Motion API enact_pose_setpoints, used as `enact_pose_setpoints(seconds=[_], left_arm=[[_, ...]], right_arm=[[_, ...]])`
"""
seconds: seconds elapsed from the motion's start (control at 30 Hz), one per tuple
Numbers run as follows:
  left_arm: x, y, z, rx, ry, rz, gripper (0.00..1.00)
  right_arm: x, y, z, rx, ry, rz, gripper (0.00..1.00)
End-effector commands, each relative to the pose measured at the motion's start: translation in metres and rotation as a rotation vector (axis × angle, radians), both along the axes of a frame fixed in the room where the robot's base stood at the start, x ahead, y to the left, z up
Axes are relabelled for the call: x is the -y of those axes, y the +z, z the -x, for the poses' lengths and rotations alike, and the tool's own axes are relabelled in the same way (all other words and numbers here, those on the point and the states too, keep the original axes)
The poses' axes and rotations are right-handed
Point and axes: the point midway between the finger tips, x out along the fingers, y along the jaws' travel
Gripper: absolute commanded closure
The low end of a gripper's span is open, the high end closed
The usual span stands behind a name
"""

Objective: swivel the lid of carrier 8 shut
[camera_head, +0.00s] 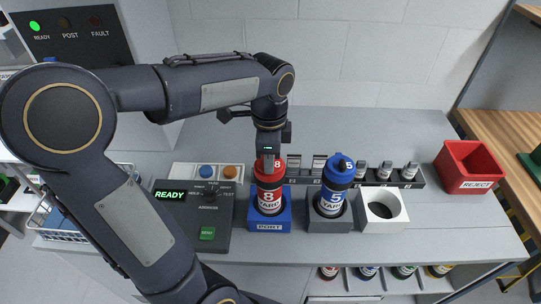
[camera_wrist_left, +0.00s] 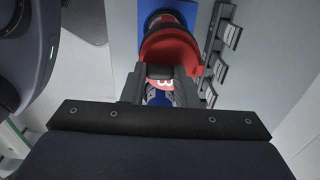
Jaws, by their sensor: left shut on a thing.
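Carrier 8 (camera_head: 268,197) is red with a white band marked 8 and YARD. It stands upright in the blue PORT block (camera_head: 268,223). My left gripper (camera_head: 268,158) reaches down onto its red top from above. In the left wrist view, the left gripper (camera_wrist_left: 161,90) has its fingers on both sides of the red lid (camera_wrist_left: 160,74) marked 8 and is shut on it. The fingers hide part of the lid, and I cannot tell how far it is swivelled.
Blue carrier 5 (camera_head: 332,190) stands close on the right in a grey block. A white block (camera_head: 384,211) with an empty hole is beside it. A control box (camera_head: 185,213) showing READY is at left, a red REJECT bin (camera_head: 468,166) at right.

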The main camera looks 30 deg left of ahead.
Motion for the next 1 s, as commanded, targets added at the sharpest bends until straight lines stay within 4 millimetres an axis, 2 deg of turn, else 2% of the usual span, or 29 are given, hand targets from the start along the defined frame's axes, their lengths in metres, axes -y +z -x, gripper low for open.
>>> enact_pose_setpoints(seconds=[0.3, 0.33, 0.47, 0.5, 0.77, 0.87, 1.0], left_arm=[[0.000, 0.000, 0.000, 0.001, 0.000, 0.000, 0.96], [0.000, 0.000, 0.000, 0.001, 0.000, 0.000, 0.69], [0.000, 0.000, 0.000, 0.001, 0.000, 0.000, 0.52], [0.000, 0.000, 0.000, 0.001, 0.000, 0.000, 0.51], [0.000, 0.001, 0.000, 0.001, 0.000, 0.000, 0.51], [0.000, 0.009, -0.001, 0.004, 0.001, 0.000, 0.51], [0.000, 0.032, -0.001, 0.005, 0.001, 0.001, 0.51]], right_arm=[[0.000, 0.000, 0.000, 0.000, 0.000, 0.000, 1.00], [0.000, 0.000, 0.000, 0.000, 0.000, 0.000, 1.00], [0.000, 0.000, 0.000, 0.000, 0.000, 0.000, 1.00], [0.000, 0.000, 0.000, 0.000, 0.000, 0.000, 1.00], [0.000, 0.000, 0.000, 0.000, 0.000, 0.000, 1.00], [0.000, -0.001, 0.000, 0.000, 0.000, 0.000, 1.00], [0.000, -0.003, 0.000, 0.000, 0.000, 0.000, 1.00]])
